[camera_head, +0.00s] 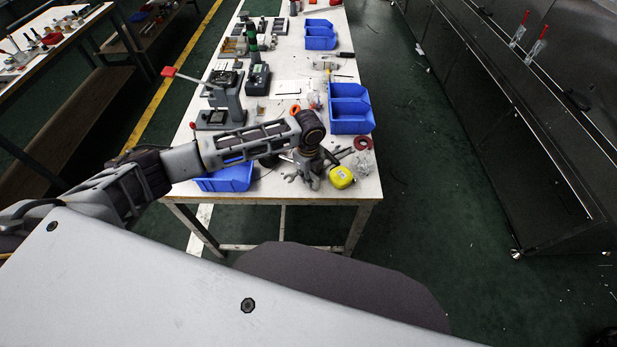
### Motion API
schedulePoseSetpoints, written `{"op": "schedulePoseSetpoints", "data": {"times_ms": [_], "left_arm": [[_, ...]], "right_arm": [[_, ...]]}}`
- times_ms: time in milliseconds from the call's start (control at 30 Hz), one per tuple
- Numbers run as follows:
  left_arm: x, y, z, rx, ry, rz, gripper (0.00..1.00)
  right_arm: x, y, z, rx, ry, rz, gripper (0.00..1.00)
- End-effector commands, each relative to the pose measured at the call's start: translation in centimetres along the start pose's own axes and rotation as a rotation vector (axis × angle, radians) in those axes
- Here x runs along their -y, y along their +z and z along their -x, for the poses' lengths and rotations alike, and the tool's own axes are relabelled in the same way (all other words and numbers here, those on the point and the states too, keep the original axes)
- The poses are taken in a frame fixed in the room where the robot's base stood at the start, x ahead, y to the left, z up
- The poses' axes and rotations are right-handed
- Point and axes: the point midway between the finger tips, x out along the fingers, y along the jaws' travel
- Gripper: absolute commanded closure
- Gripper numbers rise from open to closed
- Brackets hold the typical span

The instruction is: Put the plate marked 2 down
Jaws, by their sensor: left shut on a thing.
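My left arm comes in from the left over the near end of the white worktable (372,188). My left gripper (311,178) points down at the near end of this table, among small tools. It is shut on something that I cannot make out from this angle. No plate with a readable mark 2 shows. My right gripper is not in view.
A yellow tape measure (341,177), a red ring (363,143) and blue bins (350,108) crowd the gripper. Another blue bin (228,180) is partly behind my arm. A grey press (228,97) stands farther back. A dark metal machine (500,110) lies right, across clear green floor.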

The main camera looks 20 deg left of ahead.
Motion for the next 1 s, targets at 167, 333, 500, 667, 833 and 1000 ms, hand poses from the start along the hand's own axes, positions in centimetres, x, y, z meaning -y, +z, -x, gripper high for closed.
{"op": "schedulePoseSetpoints", "data": {"times_ms": [167, 333, 500, 667, 833, 1000], "left_arm": [[0.0, 0.0, 0.1, 0.000, -0.001, 0.000, 1.00], [0.1, 0.0, 0.8, 0.000, -0.002, 0.000, 1.00], [0.1, 0.0, 2.6, 0.000, -0.004, -0.001, 1.00], [0.1, 0.0, 4.9, 0.000, -0.003, 0.000, 1.00], [0.1, 0.1, 7.4, 0.001, -0.004, 0.001, 1.00], [0.1, 0.0, 9.2, -0.001, -0.002, 0.000, 1.00]], "right_arm": [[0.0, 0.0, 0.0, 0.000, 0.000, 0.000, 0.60], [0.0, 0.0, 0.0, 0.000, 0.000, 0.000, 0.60], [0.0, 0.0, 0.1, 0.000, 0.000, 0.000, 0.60], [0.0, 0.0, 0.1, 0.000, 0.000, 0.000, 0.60], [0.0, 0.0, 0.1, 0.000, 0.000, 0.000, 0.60], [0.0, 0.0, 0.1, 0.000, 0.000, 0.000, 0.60]]}}
